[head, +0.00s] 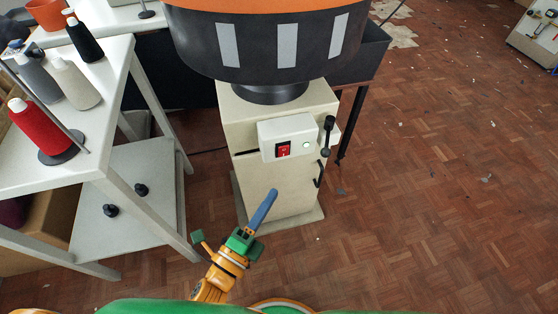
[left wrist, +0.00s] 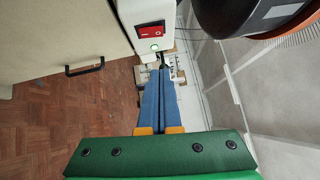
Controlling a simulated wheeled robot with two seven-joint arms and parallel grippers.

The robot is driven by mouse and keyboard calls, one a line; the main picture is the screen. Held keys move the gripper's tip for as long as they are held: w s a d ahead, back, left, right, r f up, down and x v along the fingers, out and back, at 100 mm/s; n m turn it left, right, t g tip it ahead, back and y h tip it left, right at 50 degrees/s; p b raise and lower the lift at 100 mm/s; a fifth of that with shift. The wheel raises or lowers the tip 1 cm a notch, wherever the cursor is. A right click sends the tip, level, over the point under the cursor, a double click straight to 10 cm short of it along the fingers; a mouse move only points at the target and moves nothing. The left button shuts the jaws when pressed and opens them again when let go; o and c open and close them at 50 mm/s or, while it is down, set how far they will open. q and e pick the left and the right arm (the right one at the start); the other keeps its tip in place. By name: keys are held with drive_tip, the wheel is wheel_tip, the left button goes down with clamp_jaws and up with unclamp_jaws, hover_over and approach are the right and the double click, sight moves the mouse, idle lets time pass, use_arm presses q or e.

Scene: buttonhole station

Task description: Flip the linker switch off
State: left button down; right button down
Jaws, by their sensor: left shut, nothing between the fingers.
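The linker switch is a red rocker (head: 283,149) in a black frame on a pale control box (head: 264,140), on the front of the cream pedestal under the machine. It also shows in the left wrist view (left wrist: 152,31), beside a small pale lit button. My left gripper (head: 273,192) is shut and empty, its blue fingers together. In the head view it is below the switch and apart from it. In the left wrist view the fingertips (left wrist: 158,68) lie just past the box's lower edge in the picture. My right gripper is not in view.
The round dark machine head (head: 265,40) with an orange top overhangs the box. A black lever (head: 327,130) and a handle (head: 319,174) are right of the switch. A white rack (head: 120,75) with yarn cones stands at left. The floor at right is mostly open.

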sight(288, 149)
use_arm(q)
drive_tip(key=w, duration=0.3)
drive_tip(key=w+d, duration=0.1)
drive_tip(key=w, duration=0.2)
drive_tip(key=w+r, duration=0.1)
drive_tip(key=w, duration=0.2)
drive_tip(key=shift+w+d, duration=0.35)
drive_tip(key=shift+d, duration=0.05)
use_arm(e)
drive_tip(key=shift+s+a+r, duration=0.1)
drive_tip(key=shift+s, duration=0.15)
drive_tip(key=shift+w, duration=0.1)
